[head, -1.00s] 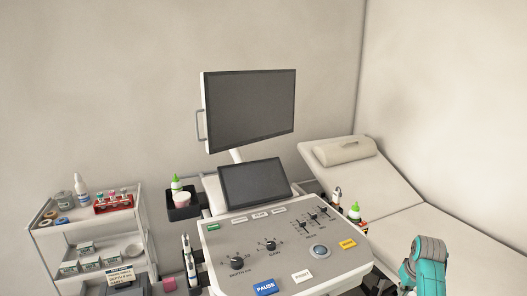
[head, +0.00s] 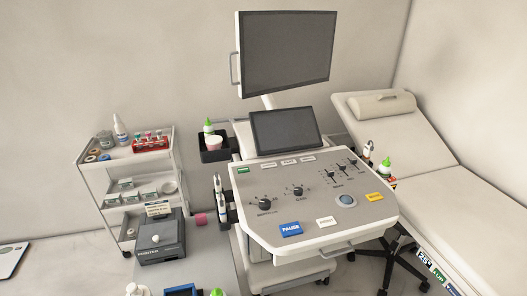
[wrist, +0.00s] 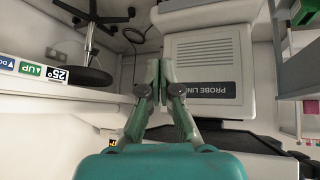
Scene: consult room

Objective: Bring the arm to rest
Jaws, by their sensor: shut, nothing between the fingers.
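My gripper (wrist: 160,72) shows in the wrist view. Its two green fingers are together at the tips, with nothing between them. It points toward a pale box marked "PROBE LINE" (wrist: 206,62); I cannot tell how far away that box is. In the head view now, neither my arm nor my gripper is in sight.
The ultrasound console (head: 318,212) stands in the middle with its monitor (head: 287,52) above. The exam bed (head: 455,185) is at the right. A cart (head: 130,180) and a printer (head: 160,240) are at the left. A wheeled stool base (wrist: 90,40) shows in the wrist view.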

